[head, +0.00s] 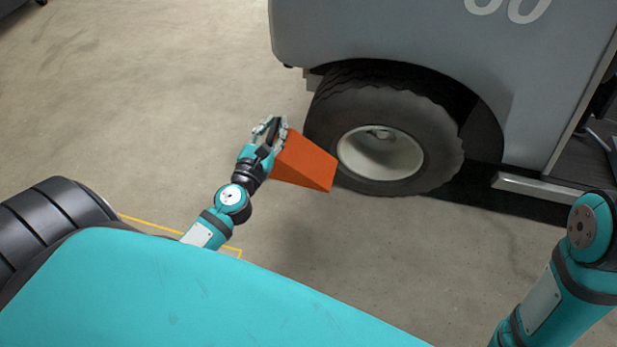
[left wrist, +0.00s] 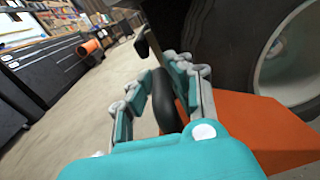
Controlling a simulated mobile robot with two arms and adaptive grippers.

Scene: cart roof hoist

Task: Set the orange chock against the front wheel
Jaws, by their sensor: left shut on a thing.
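The orange chock (head: 305,160) is a wedge at the left side of the front wheel (head: 384,145), a black tyre with a pale hub under the grey cart. My left gripper (head: 270,130) is shut on the chock's dark handle at its left end. In the left wrist view the dark handle (left wrist: 163,100) stands between the fingers, and the orange chock (left wrist: 265,135) shows to the right, below the tyre (left wrist: 232,40). The chock looks close to the tyre, but I cannot tell whether they touch or whether the chock rests on the floor. My right gripper is out of view.
The grey cart body (head: 400,40) overhangs the wheel, with a step (head: 540,188) at right. A yellow floor line (head: 150,222) runs near my left arm. The concrete floor (head: 150,100) to the left is clear. Dark cabinets (left wrist: 60,65) and shelves stand farther off.

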